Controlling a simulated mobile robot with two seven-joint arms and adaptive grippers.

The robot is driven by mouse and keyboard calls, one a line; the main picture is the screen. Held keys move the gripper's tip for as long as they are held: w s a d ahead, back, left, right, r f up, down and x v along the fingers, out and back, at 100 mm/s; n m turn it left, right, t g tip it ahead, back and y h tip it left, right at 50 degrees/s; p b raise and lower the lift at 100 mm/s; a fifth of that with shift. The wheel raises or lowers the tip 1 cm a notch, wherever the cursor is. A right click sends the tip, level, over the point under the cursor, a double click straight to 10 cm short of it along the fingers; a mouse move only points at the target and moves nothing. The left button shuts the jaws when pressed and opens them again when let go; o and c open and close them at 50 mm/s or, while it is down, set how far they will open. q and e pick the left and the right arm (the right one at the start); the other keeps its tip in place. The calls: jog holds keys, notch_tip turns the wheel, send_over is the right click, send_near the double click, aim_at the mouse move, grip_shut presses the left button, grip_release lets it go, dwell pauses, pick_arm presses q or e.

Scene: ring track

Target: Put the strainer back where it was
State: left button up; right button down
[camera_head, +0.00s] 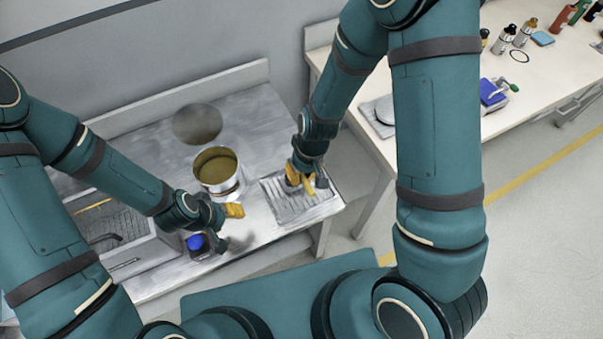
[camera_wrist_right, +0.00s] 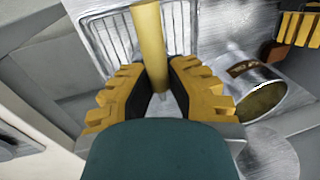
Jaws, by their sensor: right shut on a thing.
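My right gripper (camera_head: 305,180) is above the wire rack tray (camera_head: 285,209) at the counter's right end. In the right wrist view its ridged yellow fingers (camera_wrist_right: 150,92) are closed around a yellow cylindrical handle (camera_wrist_right: 149,40), which I take to be the strainer's. The strainer's head cannot be made out. The rack also shows behind the handle in the wrist view (camera_wrist_right: 104,40). My left gripper (camera_head: 230,226) hangs in front of the pot, its fingers apart and nothing visible between them.
A steel pot (camera_head: 228,187) with yellowish liquid stands left of the rack. A round dark plate (camera_head: 197,123) is behind it. A blue-capped item (camera_head: 196,243) is beside my left gripper. A white bench (camera_head: 460,110) with bottles stands right.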

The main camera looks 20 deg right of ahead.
pick_arm(q)
jog(key=shift+f, duration=0.15)
pick_arm(e)
jog(key=shift+f, duration=0.15)
jog(key=c, duration=1)
grip_release()
jog(key=shift+c, duration=0.2)
pick_arm(q)
jog(key=shift+r, duration=0.25)
pick_arm(e)
jog(key=shift+r, duration=0.25)
pick_arm(q)
notch_tip(320, 180, up, 2)
jog(key=shift+r+p, duration=0.25)
jog(key=shift+p, duration=0.9)
pick_arm(e)
notch_tip(320, 180, up, 12)
jog(key=d, duration=0.2)
jog(key=shift+d+f, duration=0.15)
jog(key=shift+w, duration=0.1)
